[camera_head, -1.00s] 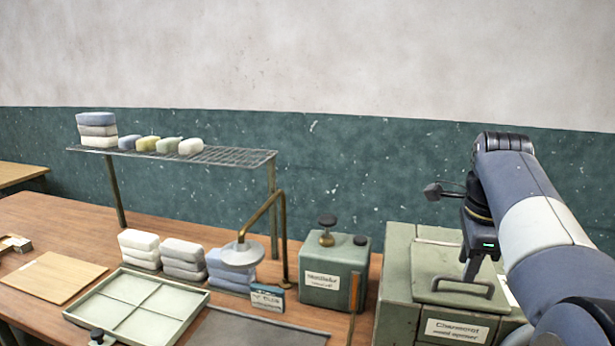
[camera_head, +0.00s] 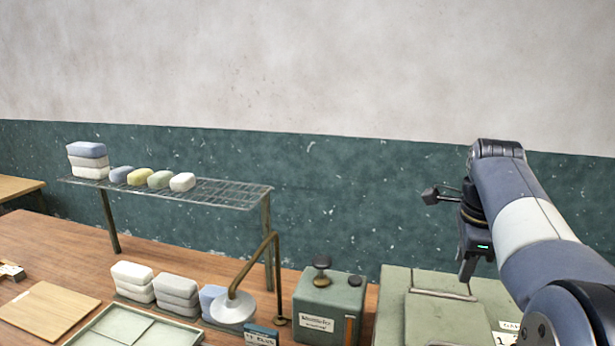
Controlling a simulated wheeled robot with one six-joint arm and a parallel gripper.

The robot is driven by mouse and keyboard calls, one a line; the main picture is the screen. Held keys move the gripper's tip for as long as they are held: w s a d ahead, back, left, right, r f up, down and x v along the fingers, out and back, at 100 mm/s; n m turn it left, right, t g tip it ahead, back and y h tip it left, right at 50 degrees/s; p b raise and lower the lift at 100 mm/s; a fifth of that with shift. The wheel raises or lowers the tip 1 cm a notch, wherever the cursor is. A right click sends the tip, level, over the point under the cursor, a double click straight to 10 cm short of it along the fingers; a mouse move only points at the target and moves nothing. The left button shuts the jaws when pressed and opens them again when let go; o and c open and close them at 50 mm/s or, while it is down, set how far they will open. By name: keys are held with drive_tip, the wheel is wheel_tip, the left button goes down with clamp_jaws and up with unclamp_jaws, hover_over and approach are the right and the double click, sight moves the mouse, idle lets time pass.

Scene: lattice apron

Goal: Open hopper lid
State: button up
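The hopper is the pale green box (camera_head: 392,305) at the lower right, cut off by the bottom edge of the picture. Its raised lid panel (camera_head: 447,320) lies flat and looks closed. My gripper (camera_head: 467,272) points down and shows above the back part of the hopper top, apart from the handle. I see its fingers from the side, so their opening does not show. I see nothing held in it.
Left of the hopper stands a smaller green box (camera_head: 330,300) with a dark knob. A brass pipe with a white shade (camera_head: 233,307) stands beside it. A wire rack (camera_head: 215,194) bears several soap bars. A divided tray (camera_head: 90,335) and a board (camera_head: 45,310) lie on the wooden table.

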drive_tip(key=w+d, duration=0.2)
drive_tip(key=w, duration=0.6)
drive_tip(key=w+d+p, duration=0.1)
drive_tip(key=w+d, duration=0.1)
drive_tip(key=w, duration=0.6)
drive_tip(key=shift+w+d+r, duration=0.15)
drive_tip(key=shift+w+d, duration=0.2)
drive_tip(key=shift+d, duration=0.05)
drive_tip(key=shift+a, duration=0.15)
